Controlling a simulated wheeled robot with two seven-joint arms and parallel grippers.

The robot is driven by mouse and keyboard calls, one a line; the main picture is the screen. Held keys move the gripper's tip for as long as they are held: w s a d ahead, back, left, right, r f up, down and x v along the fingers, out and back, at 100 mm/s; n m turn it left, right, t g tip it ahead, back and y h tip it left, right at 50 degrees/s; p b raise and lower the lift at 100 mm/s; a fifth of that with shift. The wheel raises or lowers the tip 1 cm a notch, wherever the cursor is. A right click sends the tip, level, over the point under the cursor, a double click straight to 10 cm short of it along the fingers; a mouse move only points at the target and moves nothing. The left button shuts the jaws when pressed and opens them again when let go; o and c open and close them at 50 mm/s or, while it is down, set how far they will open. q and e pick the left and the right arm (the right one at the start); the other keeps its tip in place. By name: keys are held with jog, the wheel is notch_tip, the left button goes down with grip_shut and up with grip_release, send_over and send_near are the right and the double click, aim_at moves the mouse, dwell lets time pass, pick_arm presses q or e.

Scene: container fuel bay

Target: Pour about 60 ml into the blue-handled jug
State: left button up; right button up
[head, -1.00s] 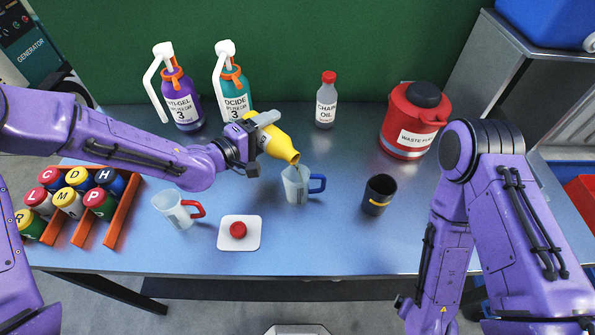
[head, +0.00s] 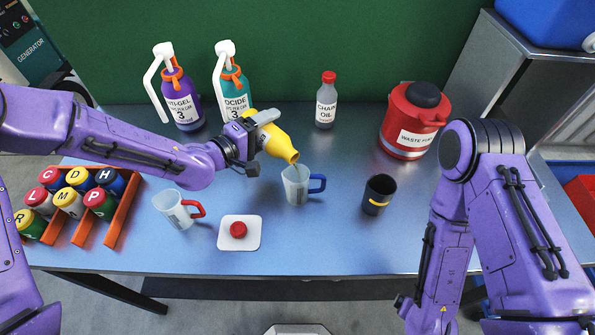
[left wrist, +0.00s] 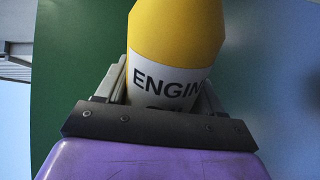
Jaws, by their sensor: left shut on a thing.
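My left gripper (head: 262,130) is shut on a yellow bottle (head: 280,145). In the left wrist view the bottle (left wrist: 176,30) has a white label reading "ENGIN", the rest cut off. The bottle is tilted mouth-down to the right, its mouth just above the blue-handled jug (head: 294,188). A faint streak shows between mouth and jug. The jug is translucent and stands upright, handle to the right; I cannot read its liquid level. A similar jug with a red handle (head: 174,210) stands to the left. My right arm is at the right, its gripper out of view.
A white pad with a red button (head: 238,230) lies in front of the jugs. A dark cup (head: 377,196) stands right of the blue-handled jug. Behind are a chain oil bottle (head: 326,105), a red waste can (head: 404,130) and two pump bottles. An orange rack (head: 122,212) holds several cans.

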aim_at(267, 139)
pick_arm(q)
jog(key=shift+r+m, duration=0.3)
jog(key=shift+r, duration=0.05)
dwell(0.8)
jog(key=shift+f, duration=0.1)
notch_tip(267, 139, down, 4)
jog(key=n+b, duration=0.2)
jog(key=n, duration=0.1)
jog(key=shift+a, duration=0.1)
jog(key=shift+r+n+g+h+p, duration=0.3)
jog(key=shift+r+p, duration=0.1)
jog(key=shift+w, duration=0.15)
jog(key=shift+s, duration=0.2)
jog(key=shift+w, duration=0.1)
